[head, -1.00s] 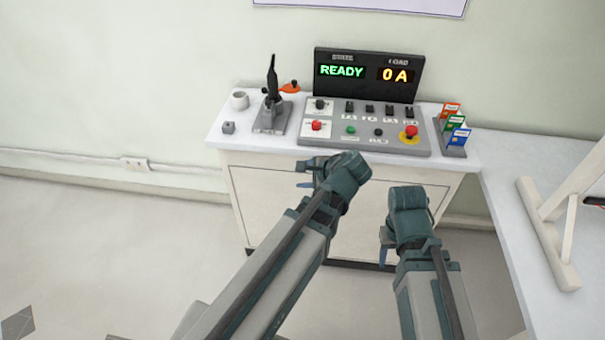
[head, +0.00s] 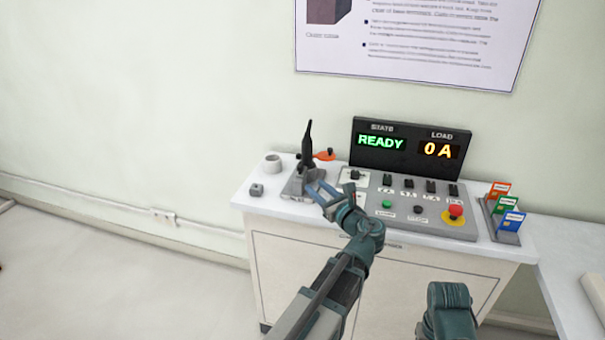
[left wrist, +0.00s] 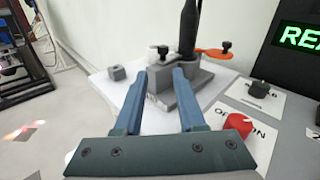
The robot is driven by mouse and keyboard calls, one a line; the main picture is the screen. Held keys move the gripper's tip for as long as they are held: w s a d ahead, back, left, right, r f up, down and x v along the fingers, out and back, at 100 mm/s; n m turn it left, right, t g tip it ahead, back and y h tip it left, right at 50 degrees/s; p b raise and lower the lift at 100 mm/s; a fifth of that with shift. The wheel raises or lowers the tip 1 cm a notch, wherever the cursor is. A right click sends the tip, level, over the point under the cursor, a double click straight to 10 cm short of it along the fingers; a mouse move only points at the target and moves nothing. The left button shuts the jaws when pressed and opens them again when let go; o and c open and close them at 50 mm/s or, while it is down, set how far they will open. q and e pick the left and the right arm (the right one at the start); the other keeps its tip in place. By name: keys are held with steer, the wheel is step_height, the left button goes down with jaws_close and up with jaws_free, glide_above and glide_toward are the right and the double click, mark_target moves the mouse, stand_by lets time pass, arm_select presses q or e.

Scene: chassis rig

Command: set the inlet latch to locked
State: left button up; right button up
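A grey inlet block (head: 294,186) with a tall black handle or plug (head: 307,145) stands at the left of the bench. An orange lever (head: 324,155) with a black knob sticks out to its right; it looks like the latch, but I can read no lock marking. In the left wrist view the orange lever (left wrist: 213,53) lies behind the block, beyond the right finger. My left gripper (head: 318,186) is open and empty, its fingers in front of the block and short of the lever. Of my right arm only the wrist shows clearly, low in the head view; its fingers cannot be made out.
The control panel (head: 400,213) with switches and a red stop button (head: 455,211) lies right of the block. The display (head: 409,149) reads READY and 0 A. A white cup (head: 273,164) and small grey cube (head: 257,190) stand left. A card rack (head: 503,232) stands far right.

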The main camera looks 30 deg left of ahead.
mark_target(302, 168)
arm_select(q)
steer(key=shift+m, duration=0.5)
steer(key=x, duration=0.4)
steer(key=r+x, duration=0.1)
steer(key=x, duration=0.9)
steer(key=shift+w+a+r, duration=0.1)
steer(key=shift+w+r, duration=0.1)
steer(key=shift+w, duration=0.2)
jaws_close()
stand_by(0.5)
